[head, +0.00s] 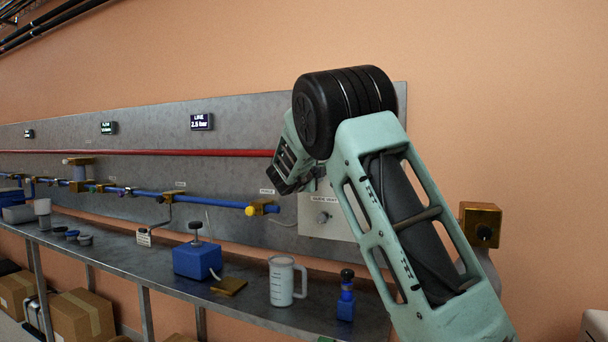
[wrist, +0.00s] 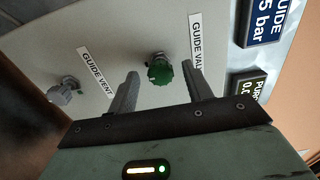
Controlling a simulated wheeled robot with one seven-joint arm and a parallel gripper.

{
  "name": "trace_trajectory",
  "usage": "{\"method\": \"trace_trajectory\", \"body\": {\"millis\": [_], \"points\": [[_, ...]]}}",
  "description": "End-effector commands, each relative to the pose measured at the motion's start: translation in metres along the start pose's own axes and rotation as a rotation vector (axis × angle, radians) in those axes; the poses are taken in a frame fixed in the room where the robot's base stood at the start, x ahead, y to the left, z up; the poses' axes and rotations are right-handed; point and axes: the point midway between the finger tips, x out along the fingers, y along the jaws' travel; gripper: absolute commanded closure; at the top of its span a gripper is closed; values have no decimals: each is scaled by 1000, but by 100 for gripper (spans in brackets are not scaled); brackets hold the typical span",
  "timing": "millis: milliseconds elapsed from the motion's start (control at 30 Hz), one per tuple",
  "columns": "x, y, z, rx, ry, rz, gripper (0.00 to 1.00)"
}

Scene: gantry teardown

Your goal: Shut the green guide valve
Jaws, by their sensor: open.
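The green guide valve (wrist: 159,71) is a small ribbed round knob on a pale panel in the wrist view, beside a label whose visible part reads "GUIDE VAL". My gripper (wrist: 160,78) is open, with one finger on each side of the green knob in the picture. I see gaps between the knob and both fingers, and cannot tell how far the tips are from the panel. In the head view my arm hides the green knob and most of the gripper in front of the pale panel (head: 343,218).
A grey guide vent knob (wrist: 63,91) sits left of the valve in the wrist view. A "GUIDE" display (wrist: 263,20) is at the upper right. In the head view, a jug (head: 282,284) and a blue pump box (head: 197,260) stand on the bench below. A brass box (head: 481,224) is at the right.

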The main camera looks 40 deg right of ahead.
Motion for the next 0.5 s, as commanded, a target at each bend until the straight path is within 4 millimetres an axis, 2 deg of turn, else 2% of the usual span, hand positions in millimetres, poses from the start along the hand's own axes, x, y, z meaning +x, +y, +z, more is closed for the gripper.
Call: {"method": "trace_trajectory", "body": {"millis": [200,500], "points": [[-53,1,1,2,-5,2,50],[-118,1,1,1,-3,1,50]]}}
